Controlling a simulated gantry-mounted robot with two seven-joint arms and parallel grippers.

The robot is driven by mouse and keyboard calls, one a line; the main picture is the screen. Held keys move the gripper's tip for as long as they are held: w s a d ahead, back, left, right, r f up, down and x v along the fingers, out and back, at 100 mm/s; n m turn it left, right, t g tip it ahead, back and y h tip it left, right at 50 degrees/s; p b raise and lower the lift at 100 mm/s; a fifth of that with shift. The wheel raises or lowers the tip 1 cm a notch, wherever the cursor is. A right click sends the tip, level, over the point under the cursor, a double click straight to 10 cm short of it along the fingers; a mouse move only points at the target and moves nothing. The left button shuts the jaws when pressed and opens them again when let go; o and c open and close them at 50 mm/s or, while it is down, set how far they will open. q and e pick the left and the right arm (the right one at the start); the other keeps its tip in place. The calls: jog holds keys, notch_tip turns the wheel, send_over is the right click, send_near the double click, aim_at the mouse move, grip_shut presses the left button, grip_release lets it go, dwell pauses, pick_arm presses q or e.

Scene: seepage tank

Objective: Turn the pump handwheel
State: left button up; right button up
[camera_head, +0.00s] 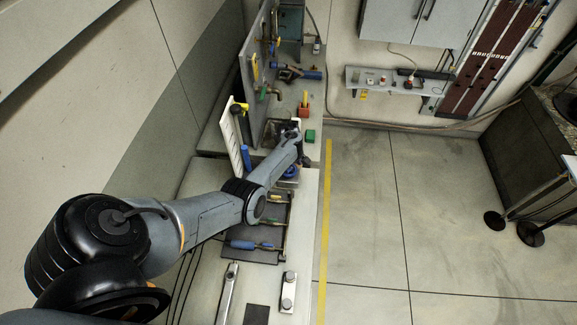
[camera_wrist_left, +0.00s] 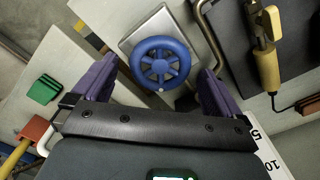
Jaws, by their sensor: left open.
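The blue pump handwheel (camera_wrist_left: 160,63) is a round spoked wheel on a pale metal plate (camera_wrist_left: 132,38) in the left wrist view. In the head view the handwheel (camera_head: 290,172) shows as a small blue patch, partly hidden by my left arm. My left gripper (camera_wrist_left: 157,72) has its two purple fingers spread wide, one on each side of the wheel. Gaps show between the fingers and the rim, and nothing is held. Whether the fingertips are level with the rim in depth, I cannot tell. My right gripper is not in view.
A dark tray with tools (camera_head: 262,253) lies on the near bench. A yellow-handled tool (camera_wrist_left: 265,58) is close by the wheel. Open floor (camera_head: 385,190) lies to the right.

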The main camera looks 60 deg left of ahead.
pick_arm(q)
notch_tip(320, 180, up, 10)
jog(key=p, duration=0.2)
jog(key=shift+r, duration=0.25)
dwell(0.4)
